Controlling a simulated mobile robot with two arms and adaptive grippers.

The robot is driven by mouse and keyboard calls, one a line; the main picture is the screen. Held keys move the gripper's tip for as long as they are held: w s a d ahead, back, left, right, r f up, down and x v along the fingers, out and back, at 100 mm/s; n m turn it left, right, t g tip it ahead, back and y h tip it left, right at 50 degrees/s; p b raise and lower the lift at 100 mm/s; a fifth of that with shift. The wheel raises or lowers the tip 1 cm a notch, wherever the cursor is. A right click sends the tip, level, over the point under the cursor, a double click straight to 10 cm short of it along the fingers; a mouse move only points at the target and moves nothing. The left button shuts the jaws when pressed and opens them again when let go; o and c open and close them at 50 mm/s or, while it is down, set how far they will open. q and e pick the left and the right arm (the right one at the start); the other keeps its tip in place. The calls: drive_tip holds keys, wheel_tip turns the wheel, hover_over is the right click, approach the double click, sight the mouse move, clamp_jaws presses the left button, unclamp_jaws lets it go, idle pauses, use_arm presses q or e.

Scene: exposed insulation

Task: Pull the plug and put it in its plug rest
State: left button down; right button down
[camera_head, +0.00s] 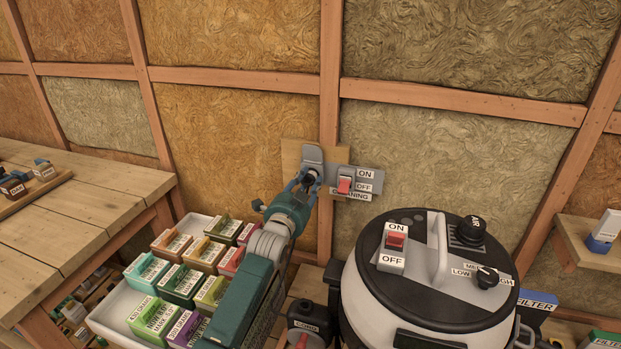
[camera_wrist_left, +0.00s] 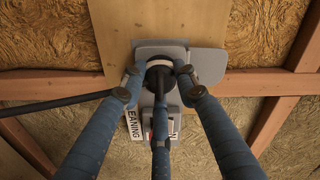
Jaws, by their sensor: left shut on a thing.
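My left gripper (camera_head: 307,184) reaches up to the grey wall plate (camera_head: 312,154). Its fingers are closed around a dark plug (camera_head: 310,177). In the wrist view the gripper (camera_wrist_left: 158,80) has one blue finger on each side of the black plug (camera_wrist_left: 158,76), which is at the plate (camera_wrist_left: 208,64); I cannot tell whether it is fully seated. A black cord (camera_wrist_left: 50,104) runs off to the left in that view. I cannot pick out the plug rest with certainty. My right gripper is not in view.
A red wall switch (camera_head: 344,185) marked ON and OFF sits right of the plug. A vacuum (camera_head: 425,265) stands at the front right. A white tray (camera_head: 112,314) of coloured boxes lies under my left arm. A workbench (camera_head: 80,210) is at left.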

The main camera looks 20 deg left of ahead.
sight(306, 185)
use_arm(q)
drive_tip(key=shift+s+p, duration=0.55)
drive_tip(key=shift+s, duration=0.1)
drive_tip(key=shift+s+r+p, duration=0.15)
drive_tip(key=shift+s+p, duration=0.7)
drive_tip(key=shift+s, duration=0.05)
drive_tip(key=shift+s+a, duration=0.1)
drive_tip(key=shift+s, duration=0.25)
